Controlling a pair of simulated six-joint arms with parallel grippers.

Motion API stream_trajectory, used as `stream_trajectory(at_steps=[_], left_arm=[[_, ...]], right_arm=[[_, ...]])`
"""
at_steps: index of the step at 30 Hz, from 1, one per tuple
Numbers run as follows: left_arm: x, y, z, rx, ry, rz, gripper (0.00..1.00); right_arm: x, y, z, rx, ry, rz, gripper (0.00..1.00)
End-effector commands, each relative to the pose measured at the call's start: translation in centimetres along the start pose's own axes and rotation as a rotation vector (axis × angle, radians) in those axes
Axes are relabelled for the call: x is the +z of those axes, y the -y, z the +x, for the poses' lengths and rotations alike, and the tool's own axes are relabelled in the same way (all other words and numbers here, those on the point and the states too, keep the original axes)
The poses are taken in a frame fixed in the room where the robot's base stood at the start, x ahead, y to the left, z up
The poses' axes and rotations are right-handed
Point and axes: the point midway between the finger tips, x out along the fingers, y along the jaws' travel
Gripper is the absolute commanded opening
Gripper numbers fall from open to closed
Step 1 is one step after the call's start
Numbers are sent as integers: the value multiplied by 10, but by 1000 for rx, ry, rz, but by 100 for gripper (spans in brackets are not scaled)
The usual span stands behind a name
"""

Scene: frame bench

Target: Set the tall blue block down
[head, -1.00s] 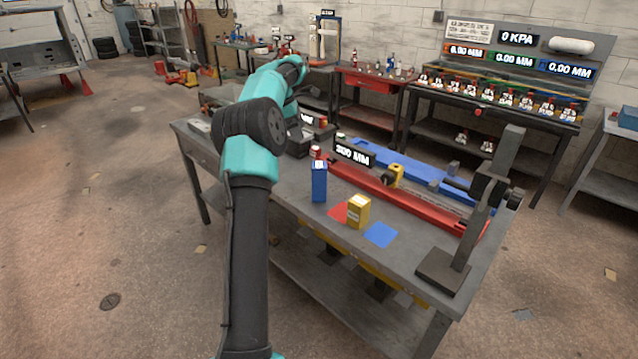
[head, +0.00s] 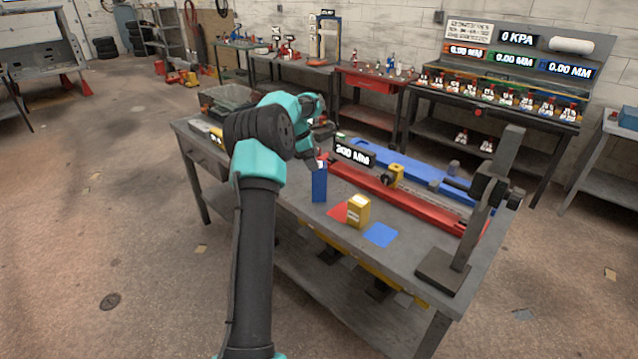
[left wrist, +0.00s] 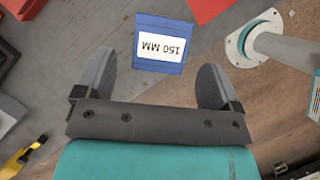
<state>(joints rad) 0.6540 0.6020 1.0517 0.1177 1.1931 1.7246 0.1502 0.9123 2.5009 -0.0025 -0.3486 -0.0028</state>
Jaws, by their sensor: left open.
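The tall blue block (head: 319,185) stands upright on the grey workbench (head: 290,205), left of the yellow block. In the left wrist view its labelled top, reading 150 MM (left wrist: 160,46), lies between and slightly beyond the fingertips. My left gripper (left wrist: 157,68) is open, with a gap on each side of the block. In the head view my left gripper (head: 317,158) is at the block's top, partly hidden by my arm. My right gripper is not in view.
A yellow block (head: 358,211) stands between a red patch (head: 338,212) and a blue patch (head: 381,235). A red rail (head: 405,197) runs behind them. A dark upright stand (head: 470,220) is at the bench's right end. The front bench edge is close to the blocks.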

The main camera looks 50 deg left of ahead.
Motion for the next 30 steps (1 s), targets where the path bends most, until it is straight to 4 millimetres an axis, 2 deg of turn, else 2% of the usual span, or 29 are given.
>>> stream_trajectory(at_steps=[8, 19, 30], left_arm=[[0, 0, 4, -1, 0, 0, 88], [3, 0, 48, -2, -1, -1, 88], [3, -1, 51, 0, 0, 0, 88]], right_arm=[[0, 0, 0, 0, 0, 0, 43], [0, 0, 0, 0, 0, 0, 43], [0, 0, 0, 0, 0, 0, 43]])
